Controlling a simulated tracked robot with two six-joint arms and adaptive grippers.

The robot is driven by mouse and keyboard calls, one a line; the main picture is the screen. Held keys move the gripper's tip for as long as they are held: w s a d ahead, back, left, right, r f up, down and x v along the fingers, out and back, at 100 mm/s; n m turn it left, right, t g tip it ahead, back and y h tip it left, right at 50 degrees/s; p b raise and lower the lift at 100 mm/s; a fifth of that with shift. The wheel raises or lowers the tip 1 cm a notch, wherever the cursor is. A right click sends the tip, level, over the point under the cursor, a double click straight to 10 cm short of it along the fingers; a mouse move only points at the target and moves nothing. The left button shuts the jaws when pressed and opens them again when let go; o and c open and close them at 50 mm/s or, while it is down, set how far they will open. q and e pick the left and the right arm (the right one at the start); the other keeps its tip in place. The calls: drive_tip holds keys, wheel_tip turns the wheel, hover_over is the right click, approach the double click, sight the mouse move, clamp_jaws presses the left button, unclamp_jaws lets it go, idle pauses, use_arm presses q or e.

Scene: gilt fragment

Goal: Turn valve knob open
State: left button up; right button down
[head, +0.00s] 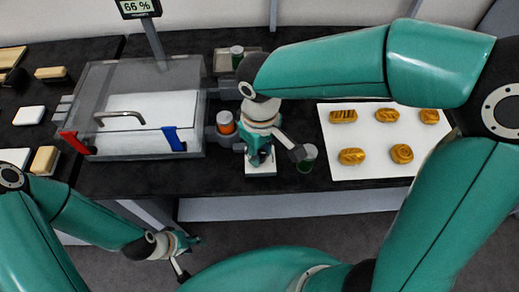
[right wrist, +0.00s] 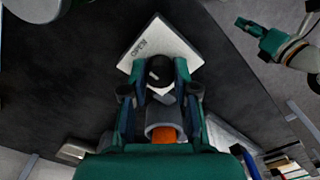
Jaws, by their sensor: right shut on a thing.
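The valve knob (right wrist: 160,70) is a dark round piece between the fingers of my right gripper (right wrist: 158,85) in the right wrist view. Below it lies a white plate (right wrist: 158,42) marked OPEN, which also shows in the head view (head: 261,171). In the head view my right gripper (head: 262,160) points down over this plate and hides the knob. It is shut on the knob; the knob's exact turn angle is hard to tell. My left gripper (head: 187,256) is open and empty, low in front of the bench. It also shows in the right wrist view (right wrist: 254,38).
A clear chamber (head: 88,100) with red and blue latches stands left of the knob. An orange-topped container (head: 226,123) is close beside my right gripper. A white board (head: 376,145) holds several gold pieces.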

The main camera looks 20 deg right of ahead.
sight(260, 152)
drive_tip(key=shift+w+r, duration=0.1)
drive_tip(key=c, duration=0.9)
unclamp_jaws()
wheel_tip(260, 152, up, 12)
drive_tip(key=shift+f, duration=0.1)
